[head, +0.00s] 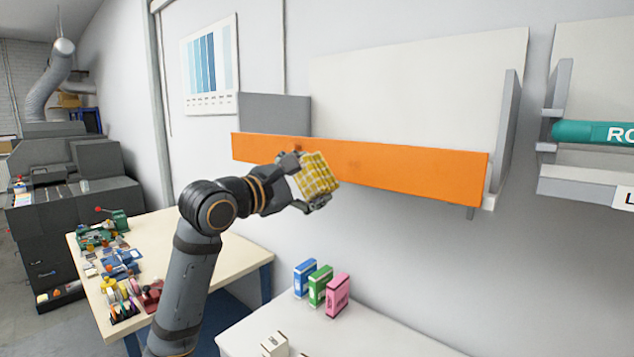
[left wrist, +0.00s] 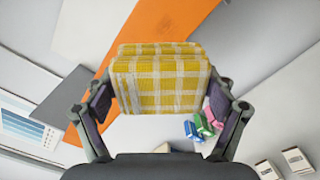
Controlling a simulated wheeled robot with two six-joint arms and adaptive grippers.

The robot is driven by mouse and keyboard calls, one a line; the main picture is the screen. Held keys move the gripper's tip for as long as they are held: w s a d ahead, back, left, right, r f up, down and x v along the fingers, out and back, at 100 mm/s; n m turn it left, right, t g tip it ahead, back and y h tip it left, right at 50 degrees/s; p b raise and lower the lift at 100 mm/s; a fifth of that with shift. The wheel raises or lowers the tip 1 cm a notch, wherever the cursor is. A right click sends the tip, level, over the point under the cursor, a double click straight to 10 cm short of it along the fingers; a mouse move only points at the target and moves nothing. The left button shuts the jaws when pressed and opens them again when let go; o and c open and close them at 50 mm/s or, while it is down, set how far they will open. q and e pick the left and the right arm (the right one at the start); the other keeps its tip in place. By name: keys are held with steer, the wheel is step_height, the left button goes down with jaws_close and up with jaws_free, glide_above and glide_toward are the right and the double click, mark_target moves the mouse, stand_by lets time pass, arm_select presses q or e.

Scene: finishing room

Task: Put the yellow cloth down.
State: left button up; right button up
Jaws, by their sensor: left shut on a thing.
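The yellow cloth (head: 316,176) is folded into a thick pad with a white check pattern. My left gripper (head: 303,186) is shut on it and holds it up in the air, in front of the orange panel in the head view. In the left wrist view the cloth (left wrist: 160,82) sits between the two fingers of the left gripper (left wrist: 158,105). The cloth hides part of the orange panel behind it. My right gripper does not show in either view.
An orange board (head: 410,172) fronts a wall shelf. Below is a white table (head: 375,335) with blue, green (head: 320,286) and pink (head: 338,295) boxes and a small white box (head: 275,344). A cream workbench (head: 185,240) at left carries several small items.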

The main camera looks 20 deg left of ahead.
arm_select(q)
steer(key=shift+d, duration=0.1)
stand_by(0.3)
steer(key=shift+f, duration=0.1)
steer(key=s+d+f+m+g+h+b, duration=0.2)
steer(key=s+d+f+h, duration=0.15)
steer(key=f, duration=0.85)
steer(key=s+d+f+m+g+h+b, duration=0.25)
steer(key=d+f, duration=0.25)
steer(key=f, duration=0.6)
steer(key=s+d+f+m+g+h+b, duration=0.1)
steer(key=s+d+f+m+h+b, duration=0.2)
steer(key=f, duration=0.9)
steer(key=s+d+f+b, duration=0.2)
steer(key=s+d+f, duration=0.1)
steer(key=s+f, duration=0.7)
steer(key=shift+s+d+g+y, duration=0.25)
steer(key=shift+s+g+y, duration=0.05)
steer(key=shift+g, duration=0.15)
